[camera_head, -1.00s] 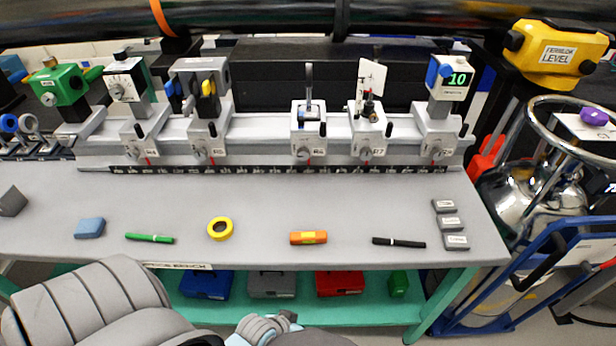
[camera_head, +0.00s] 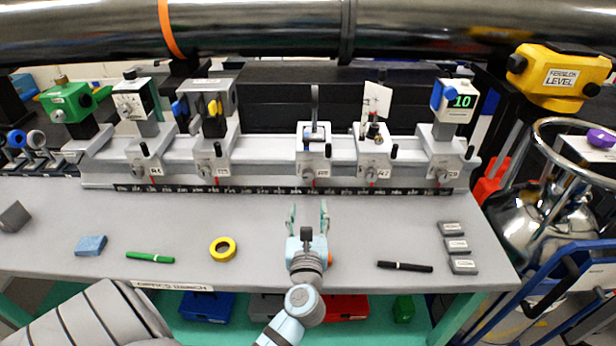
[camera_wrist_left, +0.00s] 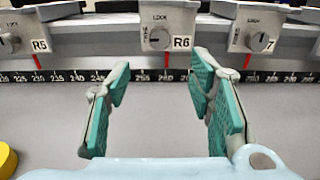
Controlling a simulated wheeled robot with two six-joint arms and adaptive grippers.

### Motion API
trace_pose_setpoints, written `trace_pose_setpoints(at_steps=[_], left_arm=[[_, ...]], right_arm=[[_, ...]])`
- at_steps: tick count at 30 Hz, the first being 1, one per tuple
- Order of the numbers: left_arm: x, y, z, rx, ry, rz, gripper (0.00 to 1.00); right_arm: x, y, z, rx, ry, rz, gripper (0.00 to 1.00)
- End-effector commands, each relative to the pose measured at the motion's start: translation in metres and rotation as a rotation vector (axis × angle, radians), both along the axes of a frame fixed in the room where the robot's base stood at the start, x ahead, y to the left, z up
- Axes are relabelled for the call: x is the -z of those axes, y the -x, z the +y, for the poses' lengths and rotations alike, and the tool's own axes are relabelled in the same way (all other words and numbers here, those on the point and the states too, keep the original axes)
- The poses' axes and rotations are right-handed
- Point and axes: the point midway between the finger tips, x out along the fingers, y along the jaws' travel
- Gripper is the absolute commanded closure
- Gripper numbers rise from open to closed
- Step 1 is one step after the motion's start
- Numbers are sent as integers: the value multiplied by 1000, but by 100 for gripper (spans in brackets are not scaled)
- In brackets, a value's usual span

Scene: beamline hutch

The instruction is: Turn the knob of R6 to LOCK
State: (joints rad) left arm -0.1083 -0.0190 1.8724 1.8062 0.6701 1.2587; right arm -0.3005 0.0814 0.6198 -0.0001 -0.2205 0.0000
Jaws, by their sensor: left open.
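The R6 carrier (camera_head: 314,150) sits on the rail, a grey block with a dark upright post. Its round knob (camera_head: 309,174) is on the front face. In the left wrist view the knob (camera_wrist_left: 159,38) has LOCK printed above it and a second word at its left; I cannot surely tell where its pointer stands. The R6 label (camera_wrist_left: 182,42) is right of it. My left gripper (camera_head: 308,207) is open and empty, in front of and below the knob, not touching it. In the left wrist view its teal fingers (camera_wrist_left: 160,75) straddle the knob's line. My right gripper is not in view.
Carriers R5 (camera_head: 212,155) and R7 (camera_head: 374,158) flank R6. A black scale strip (camera_head: 260,189) runs below the rail. A yellow tape roll (camera_head: 223,249), green pen (camera_head: 150,257) and black pen (camera_head: 404,266) lie on the bench. A dark pipe (camera_head: 260,35) crosses above.

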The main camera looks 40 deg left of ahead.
Motion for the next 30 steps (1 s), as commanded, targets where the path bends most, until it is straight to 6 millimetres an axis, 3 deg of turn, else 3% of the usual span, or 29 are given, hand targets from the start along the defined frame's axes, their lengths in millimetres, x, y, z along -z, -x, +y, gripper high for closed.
trace_pose_setpoints(at_steps=[15,27,30], left_arm=[[0,-98,75,-1,-5,0,52],[-1,-109,84,1,-7,1,52],[-1,-109,84,1,-7,1,64]], right_arm=[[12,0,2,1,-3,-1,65],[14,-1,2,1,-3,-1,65],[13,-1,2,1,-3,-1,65]])
